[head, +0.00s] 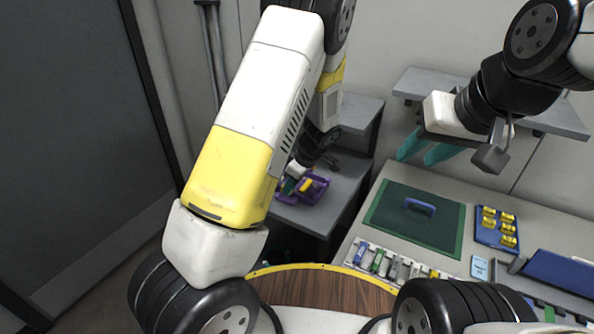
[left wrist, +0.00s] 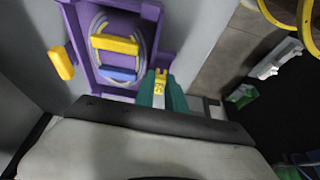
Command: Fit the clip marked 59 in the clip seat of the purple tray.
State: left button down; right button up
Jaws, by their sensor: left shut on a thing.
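The purple tray (left wrist: 83,35) lies at the top of the left wrist view, with a coil of pale fibre, a yellow bar (left wrist: 115,44) and a blue piece in it. In the head view the tray (head: 322,184) rests on the grey side table. My left gripper (left wrist: 161,90) is shut on a yellow clip (left wrist: 160,80) with dark marks, too small to read surely. It holds the clip beside the tray's lower right corner. In the head view my left gripper (head: 289,185) is partly hidden by my arm. My right gripper (head: 426,153) is open and empty above the workbench.
Another yellow piece (left wrist: 62,62) sits at the tray's left side. The workbench carries a green mat (head: 390,225) with a blue handle, a blue tray (head: 483,238) of yellow pieces, and a row of small coloured parts (head: 377,262). A gap separates bench and side table.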

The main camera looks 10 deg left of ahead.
pick_arm(q)
jog(key=shift+s+f, duration=0.1)
jog(key=shift+f, duration=0.4)
jog(key=c, duration=1.4)
grip_release()
jog(key=shift+f, duration=0.1)
jog(key=v, duration=1.3)
jog(key=s+a+r+m+t+h, duration=0.1)
jog(key=s+a+r+m+h, duration=0.1)
jog(key=s+r+m, duration=0.2)
jog(key=s+a+r+m+t+h, duration=0.2)
jog(key=s+r+m, duration=0.3)
jog(key=s+r, duration=0.4)
jog(key=s+a+r+m+t+h, duration=0.1)
jog(key=s+a+r+m+h, duration=0.1)
jog(key=s+r+m, duration=0.3)
jog(key=shift+s+a+r+t, duration=0.1)
jog(key=shift+s+a+r, duration=0.15)
jog(key=shift+s, duration=0.45)
jog(key=shift+s+a+r+t, duration=0.1)
jog(key=shift+s+a+r, duration=0.1)
jog(key=shift+s+r, duration=0.35)
jog(key=shift+s+a+r+t, duration=0.1)
jog(key=shift+s+a+r, duration=0.1)
jog(key=shift+s, duration=0.6)
